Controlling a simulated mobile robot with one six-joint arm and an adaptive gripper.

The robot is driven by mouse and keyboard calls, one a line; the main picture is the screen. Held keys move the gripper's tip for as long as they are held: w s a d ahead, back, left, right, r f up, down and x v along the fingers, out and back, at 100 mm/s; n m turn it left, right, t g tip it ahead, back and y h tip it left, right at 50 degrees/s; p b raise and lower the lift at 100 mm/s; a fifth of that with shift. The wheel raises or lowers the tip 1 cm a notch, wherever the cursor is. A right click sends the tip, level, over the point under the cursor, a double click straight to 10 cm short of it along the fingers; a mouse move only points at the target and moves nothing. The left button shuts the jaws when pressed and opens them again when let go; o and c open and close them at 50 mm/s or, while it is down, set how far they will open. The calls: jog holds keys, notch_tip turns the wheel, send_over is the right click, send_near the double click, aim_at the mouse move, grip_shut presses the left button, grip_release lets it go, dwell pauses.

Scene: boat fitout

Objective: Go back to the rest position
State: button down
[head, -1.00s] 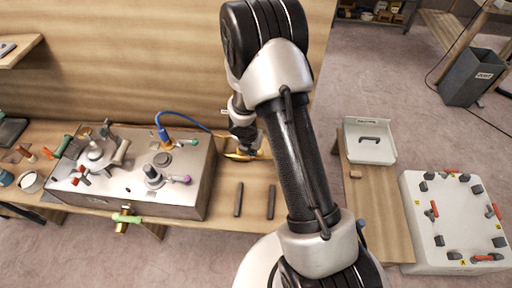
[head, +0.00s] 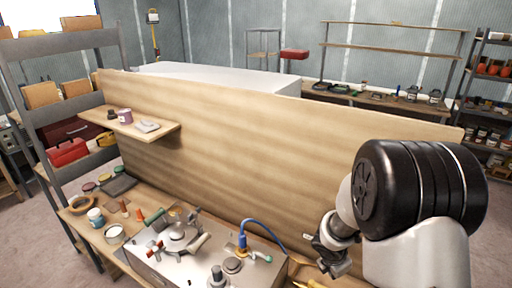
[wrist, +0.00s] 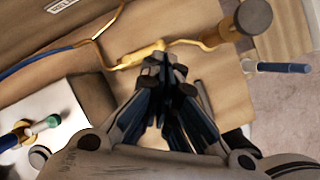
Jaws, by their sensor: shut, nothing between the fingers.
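My gripper shows in the wrist view (wrist: 165,70) with its dark fingers together and nothing between them. It is over the wooden bench. A yellow fitting with a bent brass-coloured rod (wrist: 140,55) lies just beyond the fingertips in that picture; I cannot tell the height gap. In the head view my arm is at the lower right, with the wrist in front of the plywood panel (head: 220,130). The fingertips are not clear there.
A metal box with valves and levers (head: 160,262) stands on the bench left of my wrist, with a blue hose (head: 262,226) rising from it. A small shelf (head: 145,128) juts from the panel. A jar (head: 114,234) and tools crowd the bench's left end.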

jog(key=s+a+r+m+b, duration=0.1)
jog(key=s+r+m, duration=0.45)
jog(key=r, duration=0.35)
jog(key=s+a+r+m, duration=0.1)
jog(key=s+r+m, duration=0.4)
jog(key=r+m, duration=0.3)
jog(key=s+a+r+m+y, duration=0.1)
jog(key=s+a+r+m, duration=0.1)
jog(key=s+a+m, duration=0.2)
jog(key=s+a+r+m+t+y+b, duration=0.1)
jog(key=s+a+r+m+y, duration=0.1)
jog(key=s, duration=0.9)
jog(key=a+r+m, duration=0.1)
jog(key=a+m, duration=0.1)
jog(key=m, duration=0.1)
jog(key=shift+a, duration=0.4)
dwell(0.7)
